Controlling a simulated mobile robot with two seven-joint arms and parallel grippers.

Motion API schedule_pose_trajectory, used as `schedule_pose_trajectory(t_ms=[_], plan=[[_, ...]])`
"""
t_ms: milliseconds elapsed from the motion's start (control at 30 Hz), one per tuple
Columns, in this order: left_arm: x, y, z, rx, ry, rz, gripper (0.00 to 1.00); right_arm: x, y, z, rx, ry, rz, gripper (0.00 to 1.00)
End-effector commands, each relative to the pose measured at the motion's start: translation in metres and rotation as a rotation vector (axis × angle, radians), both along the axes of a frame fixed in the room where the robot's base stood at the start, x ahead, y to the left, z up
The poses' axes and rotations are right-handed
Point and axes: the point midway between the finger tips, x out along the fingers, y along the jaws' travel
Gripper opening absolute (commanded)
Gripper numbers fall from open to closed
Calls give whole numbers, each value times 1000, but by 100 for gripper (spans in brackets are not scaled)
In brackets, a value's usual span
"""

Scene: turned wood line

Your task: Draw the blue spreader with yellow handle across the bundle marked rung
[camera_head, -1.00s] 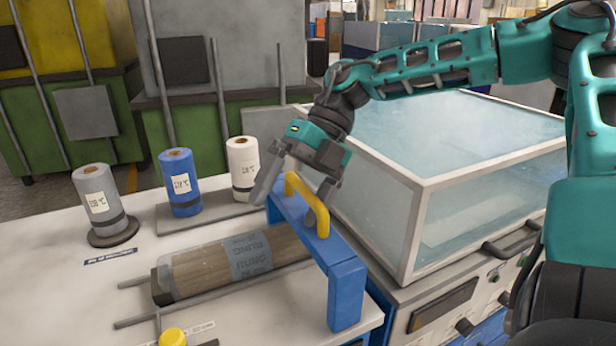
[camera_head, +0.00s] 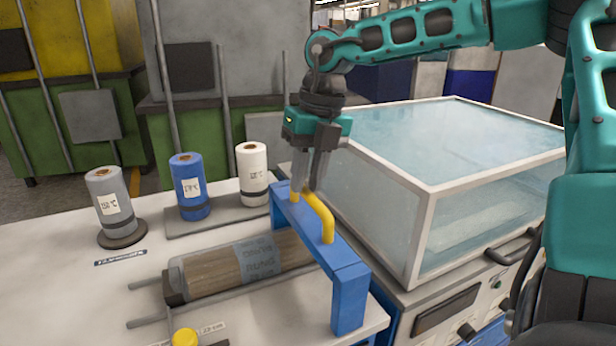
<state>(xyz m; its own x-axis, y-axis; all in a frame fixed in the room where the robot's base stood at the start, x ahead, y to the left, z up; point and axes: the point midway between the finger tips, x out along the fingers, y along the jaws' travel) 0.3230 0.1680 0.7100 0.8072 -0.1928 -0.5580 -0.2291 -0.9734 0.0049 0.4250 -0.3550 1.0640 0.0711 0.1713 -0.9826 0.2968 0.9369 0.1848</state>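The blue spreader (camera_head: 348,290) is an arch with a yellow handle (camera_head: 322,218) on top. It stands across the right end of the bundle (camera_head: 215,272), a wooden length in a clear wrap with a grey-blue printed band (camera_head: 260,258). The band's print is too blurred to read surely. My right gripper (camera_head: 306,188) points down at the far end of the handle. Its fingers are close together and look shut on the handle, partly hiding it. My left gripper is not in view.
Grey (camera_head: 108,195), blue (camera_head: 190,185) and white (camera_head: 252,172) rolls stand behind the bundle. A glass-topped cabinet (camera_head: 425,190) stands close right of the spreader. A yellow knob (camera_head: 185,338) is at the front. The white table (camera_head: 60,290) is clear at the left.

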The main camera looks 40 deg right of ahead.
Motion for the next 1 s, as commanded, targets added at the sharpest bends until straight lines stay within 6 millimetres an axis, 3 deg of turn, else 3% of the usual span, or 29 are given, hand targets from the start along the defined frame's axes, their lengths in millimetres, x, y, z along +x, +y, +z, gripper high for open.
schedule_pose_trajectory(t_ms=[233,667,1000], plan=[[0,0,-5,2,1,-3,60,-3,-1,-11,5,13,-1,0],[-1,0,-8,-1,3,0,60,-6,-1,-17,8,26,1,0],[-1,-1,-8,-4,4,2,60,-12,-19,-18,9,28,5,0]])
